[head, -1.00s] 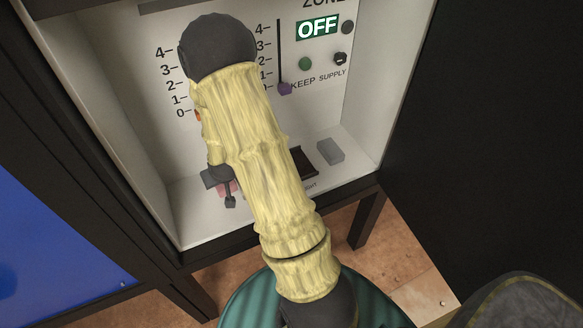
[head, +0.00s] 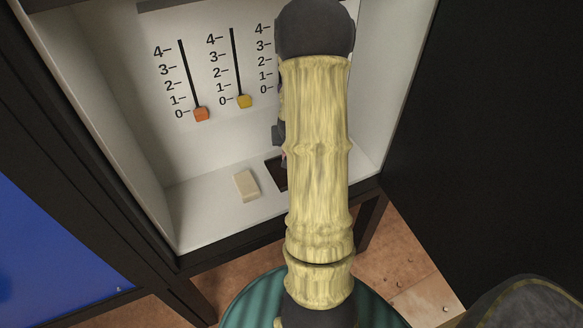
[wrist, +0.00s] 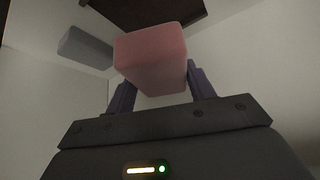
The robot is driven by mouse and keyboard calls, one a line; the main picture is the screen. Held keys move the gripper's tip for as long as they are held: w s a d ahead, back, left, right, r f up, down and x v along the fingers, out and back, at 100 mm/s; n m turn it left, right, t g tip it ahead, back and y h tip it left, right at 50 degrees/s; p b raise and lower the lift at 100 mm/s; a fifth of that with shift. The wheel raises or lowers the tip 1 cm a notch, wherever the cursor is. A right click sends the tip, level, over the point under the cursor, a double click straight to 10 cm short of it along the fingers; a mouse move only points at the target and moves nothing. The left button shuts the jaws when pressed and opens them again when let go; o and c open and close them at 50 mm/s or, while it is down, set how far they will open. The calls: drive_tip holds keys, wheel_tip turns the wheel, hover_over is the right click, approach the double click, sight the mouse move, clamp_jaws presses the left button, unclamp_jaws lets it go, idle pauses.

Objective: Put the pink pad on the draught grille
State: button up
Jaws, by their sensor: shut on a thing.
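The pink pad (wrist: 150,55) is a rounded block held between the two dark fingers of my gripper (wrist: 161,84), which is shut on it. In the wrist view the dark draught grille (wrist: 118,12) lies beyond the pad, and the pad is apart from it as far as I can tell. In the head view the grille (head: 274,173) shows as a dark recess in the white ledge, partly hidden behind my arm. My arm hides most of the gripper and pad there; only a sliver shows at the arm's left edge, above the grille.
A cream block (head: 246,185) lies on the ledge left of the grille. A grey block (wrist: 85,48) shows in the wrist view. The back panel carries orange (head: 201,114) and yellow (head: 244,102) slider knobs. White side walls enclose the ledge.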

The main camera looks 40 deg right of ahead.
wheel_tip(320, 180, down, 6)
drive_tip(key=shift+r+b, duration=0.15)
drive_tip(key=shift+b, duration=0.3)
drive_tip(key=shift+f+b, duration=0.4)
drive_tip(key=shift+f, duration=1.5)
drive_tip(key=shift+f, duration=0.15)
drive_tip(key=o, duration=1)
